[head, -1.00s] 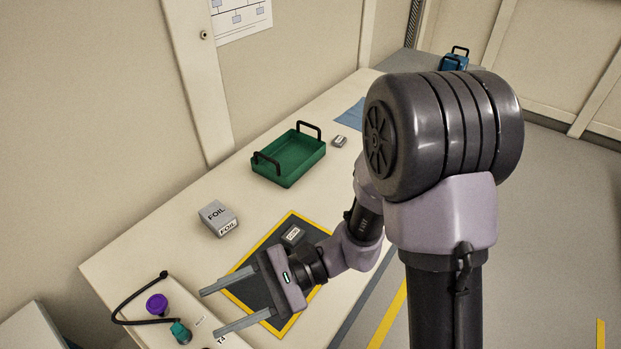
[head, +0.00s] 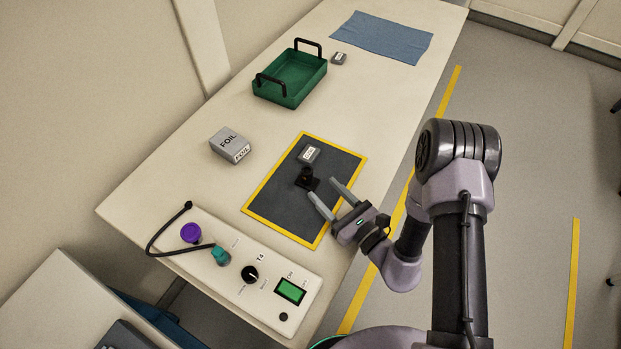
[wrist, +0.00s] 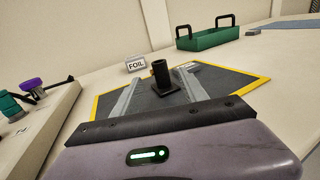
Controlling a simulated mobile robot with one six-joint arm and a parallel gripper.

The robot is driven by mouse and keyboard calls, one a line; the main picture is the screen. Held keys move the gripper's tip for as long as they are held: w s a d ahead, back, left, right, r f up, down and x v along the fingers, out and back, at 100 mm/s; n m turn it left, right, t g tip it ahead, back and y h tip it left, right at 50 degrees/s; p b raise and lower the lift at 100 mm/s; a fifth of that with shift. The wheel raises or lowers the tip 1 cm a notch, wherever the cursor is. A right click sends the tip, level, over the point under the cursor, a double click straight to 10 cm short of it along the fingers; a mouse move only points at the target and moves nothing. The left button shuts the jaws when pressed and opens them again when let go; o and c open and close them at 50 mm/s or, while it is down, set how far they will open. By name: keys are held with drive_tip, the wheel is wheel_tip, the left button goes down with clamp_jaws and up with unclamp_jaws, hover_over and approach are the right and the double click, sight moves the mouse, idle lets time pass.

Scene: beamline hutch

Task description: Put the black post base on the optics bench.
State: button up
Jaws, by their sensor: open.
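The black post base (head: 307,181), a short upright tube on a square foot, stands on a dark mat with a yellow border (head: 279,207). The mat lies on a long cream table (head: 190,165); no label shows whether this table is the optics bench. My gripper (head: 320,188) is open and empty, low over the mat's right edge, with its fingers pointing at the post base. In the wrist view the post base (wrist: 160,74) shows upright between the two fingers, near their tips. I cannot tell whether they touch it.
A small labelled grey block (head: 309,154) lies behind the post base on the mat. A foil box (head: 231,146), green tray (head: 285,91), small grey item (head: 339,58) and blue cloth (head: 381,37) lie farther back. A control panel (head: 262,304) with knobs and cable lies at the near end.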

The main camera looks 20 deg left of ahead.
sight(304, 169)
drive_tip(key=b+x, duration=0.1)
drive_tip(key=x, duration=1)
drive_tip(key=shift+b, duration=0.35)
clamp_jaws()
